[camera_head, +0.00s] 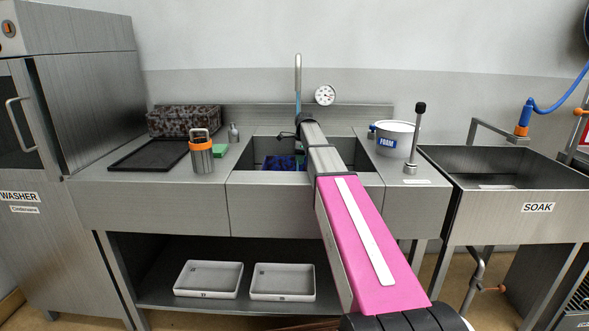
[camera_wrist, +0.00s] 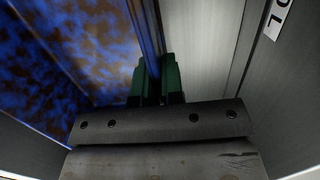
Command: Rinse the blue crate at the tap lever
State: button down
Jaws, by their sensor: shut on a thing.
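The blue crate (camera_head: 278,162) sits low in the sink basin under the spout; dark brown patches cover its blue surface, also in the wrist view (camera_wrist: 60,55). My gripper (camera_wrist: 158,75) has green fingers shut on the crate's rim or wall. The tap lever (camera_head: 415,140), a grey rod with a black knob, stands nearly upright on the counter right of the sink. The spout (camera_head: 298,75) rises behind the basin, with a bluish streak below it, perhaps water.
Left of the sink are an orange-topped canister (camera_head: 201,155), a green sponge (camera_head: 220,151), a black tray (camera_head: 150,154) and a dark speckled crate (camera_head: 185,121). A white FOAM tub (camera_head: 395,139) stands right of the sink. The SOAK basin (camera_head: 510,165) is farther right.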

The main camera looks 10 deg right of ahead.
jog(key=w+d+r, duration=0.5)
jog(key=w+d, duration=0.1)
jog(key=d, duration=0.1)
jog(key=s+d+r+m+t, duration=0.1)
jog(key=s+d+r+m, duration=0.3)
jog(key=s+r, duration=0.7)
jog(key=s+d+r+m, duration=0.2)
jog(key=s+r+m, duration=0.3)
jog(key=s+r, duration=0.7)
jog(key=w+f, duration=0.5)
jog(key=w, duration=0.7)
jog(key=shift+h, duration=0.3)
jog(key=shift+w+d+r, duration=0.1)
jog(key=shift+d, duration=0.45)
jog(key=shift+a, duration=0.1)
jog(key=shift+a, duration=0.5)
jog(key=shift+d, duration=0.15)
